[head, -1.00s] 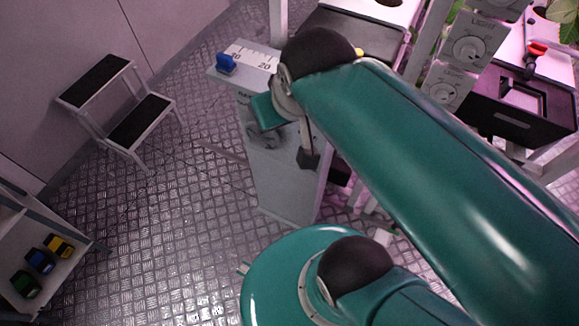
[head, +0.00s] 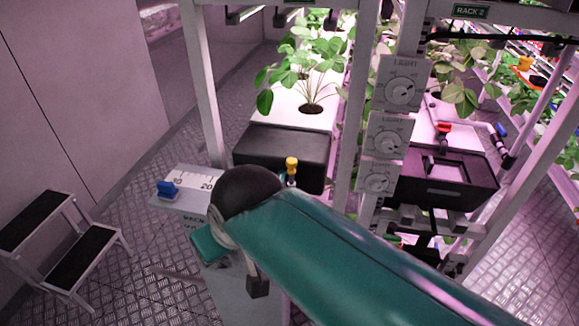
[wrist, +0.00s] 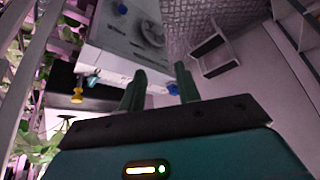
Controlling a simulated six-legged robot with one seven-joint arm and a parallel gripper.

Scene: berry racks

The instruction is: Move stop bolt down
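A blue knob (head: 167,189) sits at the left end of a white numbered scale (head: 190,180) on top of a grey cabinet; it may be the stop bolt, but I cannot be sure. In the wrist view a small blue piece (wrist: 173,89) shows beside the right finger, and another blue knob (wrist: 122,9) is on the cabinet's face near a round dial (wrist: 150,32).
A yellow-topped knob (head: 291,165) stands by a black box (head: 280,158) behind my arm. Light dials (head: 385,145) are on the rack post at right, near a black tray (head: 445,185). A step stool (head: 65,245) is at left. Floor is clear between stool and cabinet.

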